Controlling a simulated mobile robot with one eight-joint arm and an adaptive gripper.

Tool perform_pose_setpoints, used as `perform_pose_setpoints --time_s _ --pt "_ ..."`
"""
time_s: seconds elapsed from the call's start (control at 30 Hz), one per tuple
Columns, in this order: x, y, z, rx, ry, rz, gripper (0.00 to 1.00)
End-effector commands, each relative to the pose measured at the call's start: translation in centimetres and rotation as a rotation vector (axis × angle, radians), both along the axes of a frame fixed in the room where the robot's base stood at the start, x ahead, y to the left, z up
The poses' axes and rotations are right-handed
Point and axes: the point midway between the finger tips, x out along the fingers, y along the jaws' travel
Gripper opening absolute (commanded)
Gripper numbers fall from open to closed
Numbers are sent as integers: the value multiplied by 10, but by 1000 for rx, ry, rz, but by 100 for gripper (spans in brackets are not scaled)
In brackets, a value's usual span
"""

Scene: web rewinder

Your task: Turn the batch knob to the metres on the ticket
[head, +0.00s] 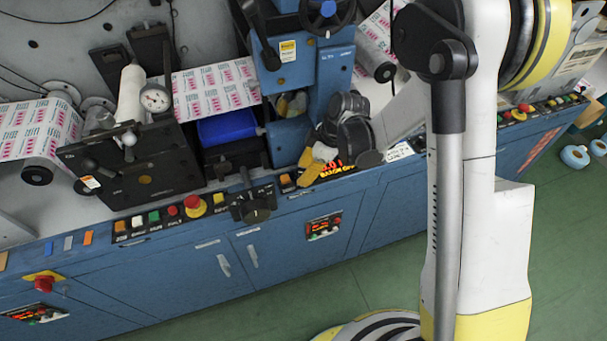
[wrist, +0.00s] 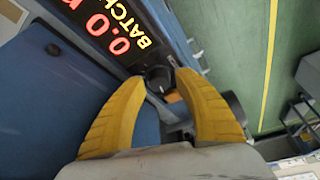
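The batch knob (wrist: 158,78) is a dark round knob beside the red-lit batch display (wrist: 112,28) in the wrist view. The display's visible part reads 0.0; it also shows partly in the head view (head: 331,166). My gripper (wrist: 161,80) has two yellow fingers spread apart, with the knob in the gap near their tips. I cannot tell whether either finger touches it. In the head view my gripper (head: 307,169) is over the panel edge, and I cannot make out the knob there. A white handwritten slip (head: 398,151), possibly the ticket, lies right of the display; its writing is too small to read.
Left of my gripper are a large black rotary knob (head: 257,215), a red mushroom button (head: 194,205) and lit push buttons. A black gauge block (head: 135,165) and blue machine post (head: 290,140) stand behind. Green floor (head: 270,315) is open in front.

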Motion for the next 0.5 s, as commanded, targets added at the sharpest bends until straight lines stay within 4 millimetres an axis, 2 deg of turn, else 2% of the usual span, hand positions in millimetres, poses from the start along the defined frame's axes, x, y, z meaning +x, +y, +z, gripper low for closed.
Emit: perform_pose_setpoints --time_s 0.33,0.37,0.4,0.47,0.5 --pt "0 2 -5 0 -1 -1 38" --pt "0 2 -5 0 -1 -1 34" --pt "0 2 -5 0 -1 -1 22" --pt "0 2 -5 0 -1 -1 3" --pt "0 2 -5 0 0 -1 0"
